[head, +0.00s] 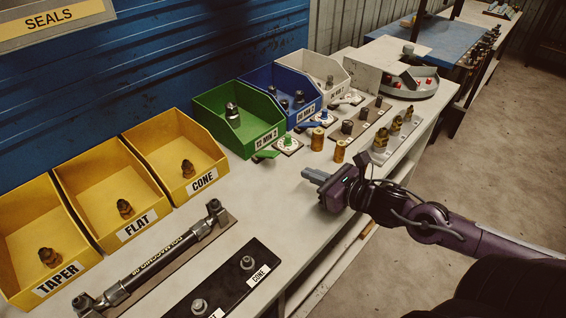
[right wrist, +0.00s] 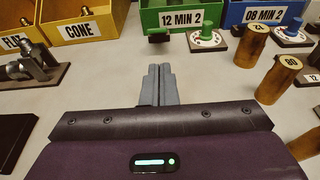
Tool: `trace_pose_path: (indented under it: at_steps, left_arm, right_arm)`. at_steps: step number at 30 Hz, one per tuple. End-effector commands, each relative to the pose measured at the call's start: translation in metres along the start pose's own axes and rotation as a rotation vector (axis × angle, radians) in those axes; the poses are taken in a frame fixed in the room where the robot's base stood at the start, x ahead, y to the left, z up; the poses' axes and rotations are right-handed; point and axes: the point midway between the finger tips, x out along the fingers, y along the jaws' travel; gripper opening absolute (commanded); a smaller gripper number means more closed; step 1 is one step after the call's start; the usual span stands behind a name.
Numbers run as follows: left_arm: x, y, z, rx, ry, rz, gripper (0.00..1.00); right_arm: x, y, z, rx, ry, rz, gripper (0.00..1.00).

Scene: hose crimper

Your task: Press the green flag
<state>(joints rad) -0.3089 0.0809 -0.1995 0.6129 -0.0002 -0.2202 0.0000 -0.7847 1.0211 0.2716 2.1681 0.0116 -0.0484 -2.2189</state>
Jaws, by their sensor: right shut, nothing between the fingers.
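The green flag (head: 266,154) is a small flat tab in front of the green bin, left of a white dial with a green knob (head: 288,142). In the right wrist view the flag (right wrist: 159,37) shows as a dark green tab just under the green bin's label, with the green knob (right wrist: 208,28) to its right. My right gripper (head: 316,177) is shut and empty over the bench, on the near side of the flag and apart from it. Its closed fingers (right wrist: 159,70) point toward the flag in the right wrist view. My left gripper is not in view.
The green bin (head: 241,140) stands behind the flag, with a blue bin (head: 290,108) to its right. Brass cylinders (head: 317,139) stand right of the dial. Yellow bins (head: 130,231) and a hose assembly (head: 155,258) lie to the left. Bench between gripper and flag looks clear.

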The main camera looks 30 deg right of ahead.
Motion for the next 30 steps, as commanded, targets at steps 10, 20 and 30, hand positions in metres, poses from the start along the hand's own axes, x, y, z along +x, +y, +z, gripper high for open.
trace_pose_path:
  at_steps: [10,20,30]
  left_arm:
    - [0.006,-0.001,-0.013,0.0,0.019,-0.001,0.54]
    - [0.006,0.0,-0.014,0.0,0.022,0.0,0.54]
    - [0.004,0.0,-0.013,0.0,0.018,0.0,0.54]
  right_arm:
    - [0.034,-0.001,0.001,-0.001,-0.004,-0.003,0.0]
    - [0.069,-0.001,0.002,0.001,-0.004,-0.002,0.0]
    - [0.094,0.0,0.001,0.0,-0.001,0.0,0.0]
